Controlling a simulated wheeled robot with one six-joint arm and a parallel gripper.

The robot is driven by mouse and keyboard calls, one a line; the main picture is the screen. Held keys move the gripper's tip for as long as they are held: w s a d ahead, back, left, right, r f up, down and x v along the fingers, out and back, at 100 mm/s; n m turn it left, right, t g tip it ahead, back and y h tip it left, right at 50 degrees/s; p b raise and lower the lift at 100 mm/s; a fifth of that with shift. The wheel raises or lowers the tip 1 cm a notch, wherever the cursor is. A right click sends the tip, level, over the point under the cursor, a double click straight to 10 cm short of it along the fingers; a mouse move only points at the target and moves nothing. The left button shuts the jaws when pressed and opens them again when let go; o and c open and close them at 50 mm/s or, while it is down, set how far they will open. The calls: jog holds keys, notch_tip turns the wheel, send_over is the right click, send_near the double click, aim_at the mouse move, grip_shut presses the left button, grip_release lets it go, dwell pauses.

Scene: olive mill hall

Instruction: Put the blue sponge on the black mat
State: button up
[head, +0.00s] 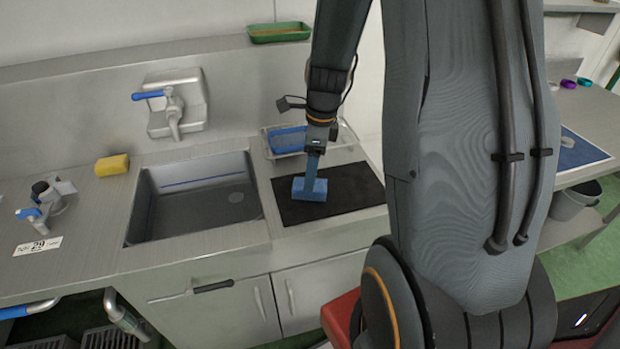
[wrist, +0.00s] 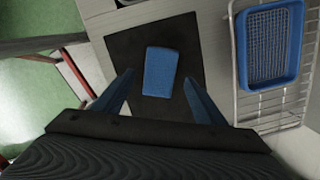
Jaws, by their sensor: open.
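The blue sponge (head: 309,189) lies on the black mat (head: 350,186), on the counter to the right of the sink. In the wrist view the sponge (wrist: 160,71) lies flat on the mat (wrist: 187,36), with black showing around it. My gripper (head: 313,172) points down over the sponge. In the wrist view my gripper (wrist: 160,92) is open, its two blue fingers apart on either side of the sponge's near end. Neither finger appears to touch it. The fingers hide a little of the mat.
A wire rack (head: 347,135) with a blue basket (head: 288,140) stands behind the mat. The empty sink (head: 195,199) is to the left, with a yellow sponge (head: 112,165) beyond it. A wall tap (head: 172,115) hangs above the sink. A green tray (head: 279,32) sits on the ledge.

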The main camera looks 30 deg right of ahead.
notch_tip(320, 180, up, 8)
jog(key=b, duration=0.1)
jog(key=s+a+f+n, duration=0.1)
jog(key=s+a+n, duration=0.2)
jog(key=n, duration=0.5)
jog(key=s+a+f+n, duration=0.1)
jog(key=s+a+n, duration=0.2)
jog(key=n, duration=0.5)
jog(key=s+a+f+n+h, duration=0.1)
jog(key=s+a+n, duration=0.3)
jog(key=n, duration=0.4)
jog(key=shift+a+n+t, duration=0.2)
jog(key=shift+n+t, duration=0.2)
jog(key=shift+w+f+b, duration=0.1)
jog(key=shift+f+b, duration=0.1)
jog(key=shift+b, duration=0.15)
jog(key=shift+f+b, duration=0.35)
jog(key=shift+f, duration=0.05)
